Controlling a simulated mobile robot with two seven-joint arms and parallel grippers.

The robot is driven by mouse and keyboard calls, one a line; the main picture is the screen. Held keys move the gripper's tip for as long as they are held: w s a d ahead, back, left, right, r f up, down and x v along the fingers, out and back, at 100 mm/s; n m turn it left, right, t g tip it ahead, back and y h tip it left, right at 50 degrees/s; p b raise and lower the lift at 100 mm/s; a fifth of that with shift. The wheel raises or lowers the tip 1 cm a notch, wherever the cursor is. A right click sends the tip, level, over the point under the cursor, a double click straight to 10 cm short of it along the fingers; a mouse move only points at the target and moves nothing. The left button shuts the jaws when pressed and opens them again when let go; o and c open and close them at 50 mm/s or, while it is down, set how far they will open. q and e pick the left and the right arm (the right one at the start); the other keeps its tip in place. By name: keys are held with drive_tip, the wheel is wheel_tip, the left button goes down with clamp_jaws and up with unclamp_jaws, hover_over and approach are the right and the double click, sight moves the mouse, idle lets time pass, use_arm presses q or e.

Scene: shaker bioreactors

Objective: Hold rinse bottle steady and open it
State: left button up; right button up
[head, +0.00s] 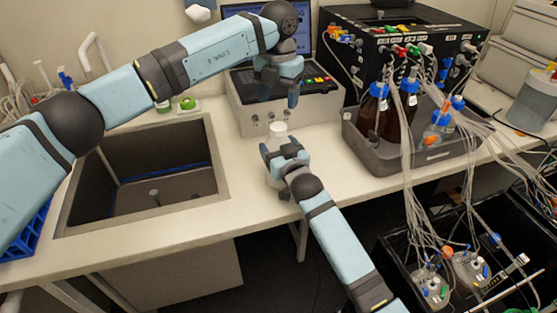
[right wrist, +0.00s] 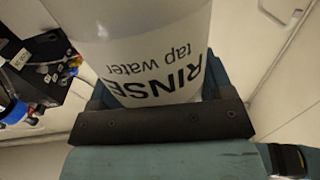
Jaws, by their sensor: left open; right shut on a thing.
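The rinse bottle (head: 278,131) is white and stands on the bench between the sink and the grey tray. In the right wrist view its body (right wrist: 150,40) fills the top middle, with "RINSE tap water" printed on it. My right gripper (head: 284,155) is shut on the bottle's body from the front. In the head view the gripper hides much of the bottle. My left gripper (head: 292,98) is open and points down, above and slightly right of the bottle's top, apart from it.
A sink (head: 150,185) lies left of the bottle. A grey control box (head: 255,118) stands behind it. At right, a grey tray (head: 375,152) holds brown bottles (head: 400,118) with blue caps and many tubes. Tubes hang down to vessels (head: 470,268) at lower right.

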sight(278, 127)
drive_tip(key=shift+c, duration=0.7)
use_arm(q)
drive_tip(key=m, duration=0.4)
drive_tip(key=shift+m, duration=0.3)
drive_tip(key=m, duration=0.8)
drive_tip(key=shift+m, duration=0.3)
drive_tip(key=m, duration=0.8)
drive_tip(key=shift+m, duration=0.4)
drive_tip(key=m, duration=0.8)
drive_tip(key=shift+m, duration=0.3)
drive_tip(key=m, duration=0.4)
drive_tip(key=shift+m, duration=0.4)
drive_tip(key=shift+f+m, duration=0.3)
drive_tip(key=shift+f, duration=3.7)
